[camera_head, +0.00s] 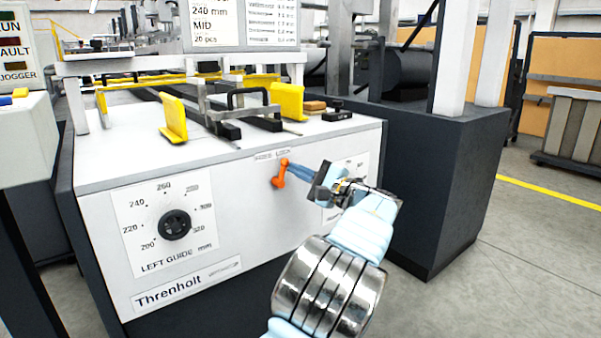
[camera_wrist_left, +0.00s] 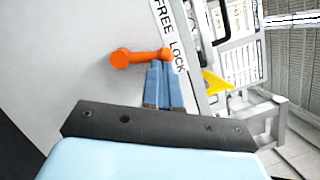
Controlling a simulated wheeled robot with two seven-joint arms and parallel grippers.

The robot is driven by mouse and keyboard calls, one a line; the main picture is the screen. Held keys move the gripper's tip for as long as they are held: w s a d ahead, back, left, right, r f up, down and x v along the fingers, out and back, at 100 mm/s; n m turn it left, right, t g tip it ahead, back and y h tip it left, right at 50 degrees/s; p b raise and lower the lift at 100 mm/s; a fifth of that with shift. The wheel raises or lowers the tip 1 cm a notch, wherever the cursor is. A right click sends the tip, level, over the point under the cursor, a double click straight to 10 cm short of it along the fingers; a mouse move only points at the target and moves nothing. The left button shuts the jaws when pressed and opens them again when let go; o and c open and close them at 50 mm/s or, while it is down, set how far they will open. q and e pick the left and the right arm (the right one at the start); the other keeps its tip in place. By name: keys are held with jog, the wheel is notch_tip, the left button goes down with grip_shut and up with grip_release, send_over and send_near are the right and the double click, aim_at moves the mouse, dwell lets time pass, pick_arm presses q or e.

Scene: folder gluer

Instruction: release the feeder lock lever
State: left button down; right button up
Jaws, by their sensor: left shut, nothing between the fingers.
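The orange feeder lock lever (camera_head: 280,174) is on the white front panel, just below a small label strip (camera_head: 272,155). In the left wrist view the lever (camera_wrist_left: 142,57) has a round knob at its left end, and its other end is beside the "FREE LOCK" label (camera_wrist_left: 168,36). My left gripper (camera_head: 292,167) is shut and empty. Its blue fingertips (camera_wrist_left: 160,68) are right at the lever's end nearest the label. I cannot tell whether they touch it. My right gripper is not in view.
A left guide dial (camera_head: 174,224) is on the panel to the left; another scale plate (camera_head: 339,214) is partly hidden behind my arm. Yellow guides (camera_head: 287,101) and a black handle stand on the machine top. Open floor lies to the right.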

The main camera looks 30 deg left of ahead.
pick_arm(q)
jog(key=shift+s+r, duration=0.1)
jog(key=shift+s+a+r+n+g+h+b, duration=0.2)
jog(key=shift+s+n+h+b, duration=0.2)
jog(key=shift+n, duration=0.7)
jog(key=shift+s+a+r+n+g+h+b, duration=0.1)
jog(key=shift+s+r+n+g+h+b, duration=0.25)
jog(key=shift+n, duration=0.75)
jog(key=shift+s+a+n+g+h+b, duration=0.15)
jog(key=shift+s+n+b, duration=0.3)
jog(key=shift+n, duration=0.65)
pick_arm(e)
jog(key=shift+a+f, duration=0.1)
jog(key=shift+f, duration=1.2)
pick_arm(q)
jog(key=shift+w, duration=0.1)
